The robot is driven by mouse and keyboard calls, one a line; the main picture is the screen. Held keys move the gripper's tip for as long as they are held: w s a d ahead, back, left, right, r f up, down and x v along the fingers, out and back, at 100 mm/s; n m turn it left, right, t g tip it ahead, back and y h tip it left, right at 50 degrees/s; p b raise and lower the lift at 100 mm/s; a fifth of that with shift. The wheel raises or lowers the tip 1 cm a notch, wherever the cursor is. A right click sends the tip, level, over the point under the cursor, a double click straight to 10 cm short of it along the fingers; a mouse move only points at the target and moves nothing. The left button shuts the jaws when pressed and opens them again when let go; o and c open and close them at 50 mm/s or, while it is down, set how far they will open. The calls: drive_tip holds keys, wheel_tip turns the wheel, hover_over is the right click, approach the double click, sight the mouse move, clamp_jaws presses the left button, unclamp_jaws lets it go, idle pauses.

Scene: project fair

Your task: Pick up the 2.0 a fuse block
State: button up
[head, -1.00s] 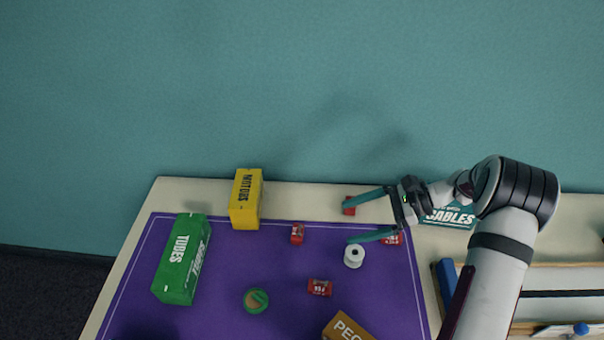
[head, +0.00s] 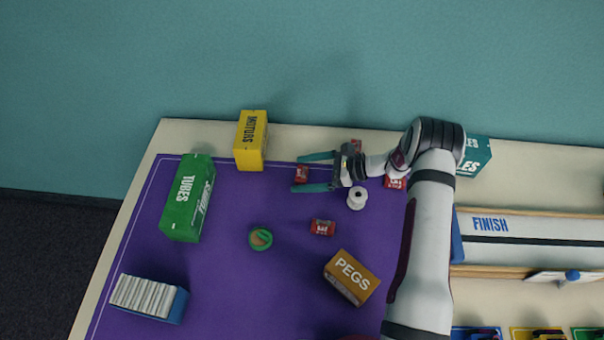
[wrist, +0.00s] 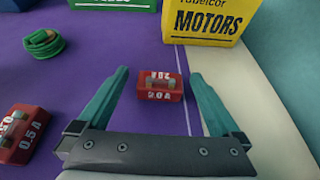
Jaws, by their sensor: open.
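The 2.0 A fuse block (wrist: 160,87) is a small red block with a white "2.0A" label and grey caps on top. In the wrist view it lies between the two teal fingers of my gripper (wrist: 159,74), with a gap on both sides. In the head view the same block (head: 302,174) lies on the purple mat (head: 225,270) near its far edge. My gripper (head: 297,172) is open around it, with nothing held. A similar red block marked 0.5 A (wrist: 20,138) lies to the left in the wrist view.
A yellow MOTORS box (head: 251,142) stands just beyond the fingertips. A green TUBES box (head: 188,200) is farther left. A white spool (head: 357,198), another red block (head: 322,227), a green coil (head: 260,238) and a PEGS box (head: 351,278) are nearby.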

drive_tip(key=c, duration=1.4)
